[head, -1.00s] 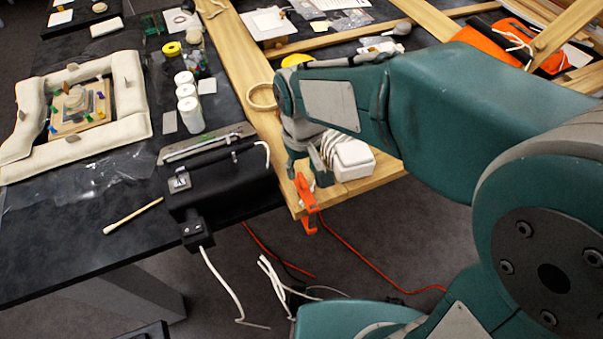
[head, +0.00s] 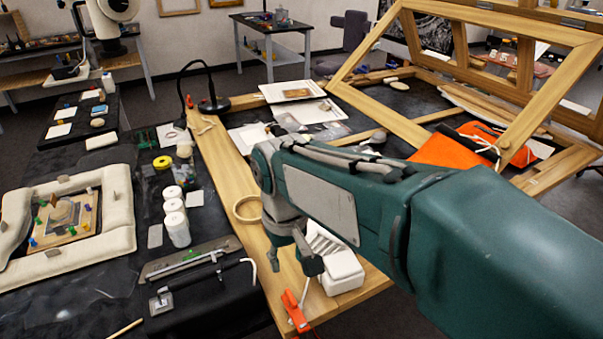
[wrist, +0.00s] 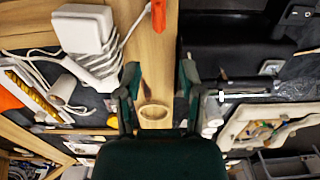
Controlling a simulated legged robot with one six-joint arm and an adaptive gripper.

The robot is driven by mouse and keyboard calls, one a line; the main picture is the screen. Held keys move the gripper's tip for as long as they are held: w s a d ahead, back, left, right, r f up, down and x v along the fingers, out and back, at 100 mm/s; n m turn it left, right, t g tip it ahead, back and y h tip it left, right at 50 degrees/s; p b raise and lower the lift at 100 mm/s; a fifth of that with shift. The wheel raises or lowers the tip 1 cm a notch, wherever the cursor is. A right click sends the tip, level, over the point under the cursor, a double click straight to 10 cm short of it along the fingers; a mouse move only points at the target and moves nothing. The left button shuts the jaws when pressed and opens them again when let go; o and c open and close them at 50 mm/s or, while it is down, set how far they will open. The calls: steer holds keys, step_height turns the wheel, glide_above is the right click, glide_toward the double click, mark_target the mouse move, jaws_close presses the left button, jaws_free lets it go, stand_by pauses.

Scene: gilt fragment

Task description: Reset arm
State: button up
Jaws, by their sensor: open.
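My arm reaches in from the right in the head view. My gripper (head: 293,252) points downward above the near end of a wooden frame rail (head: 226,165). In the wrist view my gripper (wrist: 158,80) has its two fingers spread apart, with nothing between the tips but the rail below. A round wooden ring (head: 247,208) lies on the rail beside the gripper; it also shows in the wrist view (wrist: 154,113), lined up between the fingers. I cannot tell my gripper's exact height above the rail.
White bottles (head: 177,228) and a black case (head: 205,303) stand left. A padded cream frame (head: 118,205) lies further left. A tilted wooden frame (head: 362,48) rises behind.

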steer(key=s+d+r+m+t, duration=0.1)
steer(key=s+d+m+t, duration=0.1)
steer(key=d, duration=0.8)
steer(key=s+d+r+m+t, duration=0.1)
steer(key=s+d+m+t, duration=0.2)
steer(key=s+d, duration=0.3)
steer(key=shift+s+d+m+t, duration=0.35)
steer(key=shift+d+m, duration=0.35)
steer(key=shift+d, duration=1.7)
